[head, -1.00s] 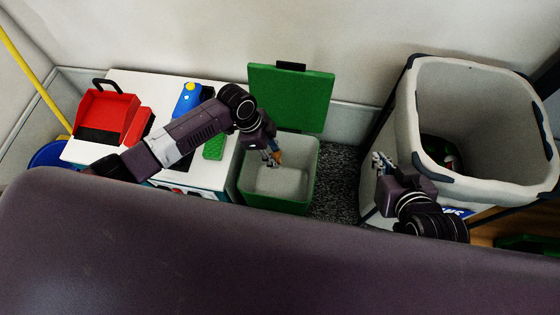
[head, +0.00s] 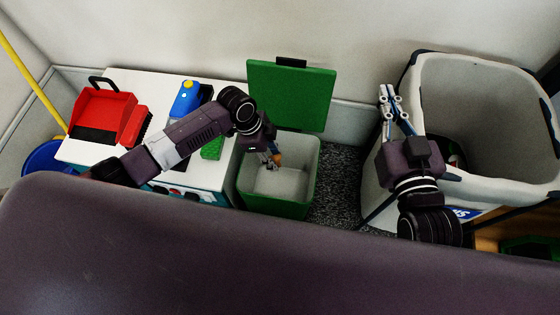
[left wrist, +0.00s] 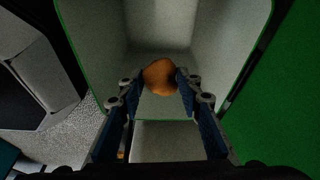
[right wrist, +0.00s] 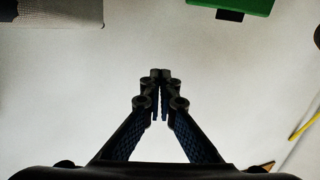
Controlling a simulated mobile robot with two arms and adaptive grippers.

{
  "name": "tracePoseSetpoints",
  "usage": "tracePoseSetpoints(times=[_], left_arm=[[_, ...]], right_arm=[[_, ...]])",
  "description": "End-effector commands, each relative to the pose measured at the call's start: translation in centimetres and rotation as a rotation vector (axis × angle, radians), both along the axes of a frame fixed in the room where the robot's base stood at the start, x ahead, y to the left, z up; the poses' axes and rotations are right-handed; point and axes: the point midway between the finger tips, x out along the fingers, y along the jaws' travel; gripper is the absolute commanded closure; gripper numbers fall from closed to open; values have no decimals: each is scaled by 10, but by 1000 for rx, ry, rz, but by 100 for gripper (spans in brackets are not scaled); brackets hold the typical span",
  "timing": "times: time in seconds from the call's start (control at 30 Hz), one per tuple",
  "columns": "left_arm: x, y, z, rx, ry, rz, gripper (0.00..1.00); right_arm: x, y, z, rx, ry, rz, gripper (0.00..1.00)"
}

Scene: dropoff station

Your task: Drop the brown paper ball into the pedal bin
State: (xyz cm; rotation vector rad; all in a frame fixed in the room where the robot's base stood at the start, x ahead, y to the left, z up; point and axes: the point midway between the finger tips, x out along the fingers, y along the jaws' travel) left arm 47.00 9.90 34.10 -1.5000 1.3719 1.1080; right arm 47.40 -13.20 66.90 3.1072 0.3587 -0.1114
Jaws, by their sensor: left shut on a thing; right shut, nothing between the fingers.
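The pedal bin (head: 283,205) is a green box with a pale grey inside, and its green lid (head: 291,95) stands open at the back. My left gripper (head: 275,160) is over the bin's opening. It is shut on the brown paper ball (left wrist: 160,77), which looks orange-brown between the fingertips in the left wrist view, with the bin's inside below it. In the head view the ball shows only as a small patch (head: 278,158). My right gripper (head: 391,97) is shut and empty, raised beside the laundry basket's left rim; its closed fingertips show in the right wrist view (right wrist: 160,75).
A white cabinet (head: 80,151) left of the bin carries a red dustpan (head: 105,113), a brush, a blue bottle (head: 188,98) and a green sponge (head: 212,146). A large pale basket (head: 480,75) stands at the right. Dark carpet (head: 335,185) lies between bin and basket.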

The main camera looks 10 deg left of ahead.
Motion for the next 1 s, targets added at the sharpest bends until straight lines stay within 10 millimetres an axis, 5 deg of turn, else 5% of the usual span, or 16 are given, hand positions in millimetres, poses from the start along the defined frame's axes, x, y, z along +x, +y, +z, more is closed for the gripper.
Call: tracePoseSetpoints(times=[0.47,0.67,1.0], left_arm=[[0,0,-2,0,0,0,75],[0,0,-2,0,0,0,49],[0,1,0,0,-1,0,47]], right_arm=[[2,2,13,14,-55,3,100],[2,2,13,14,-55,3,100],[1,2,12,14,-54,3,100]])
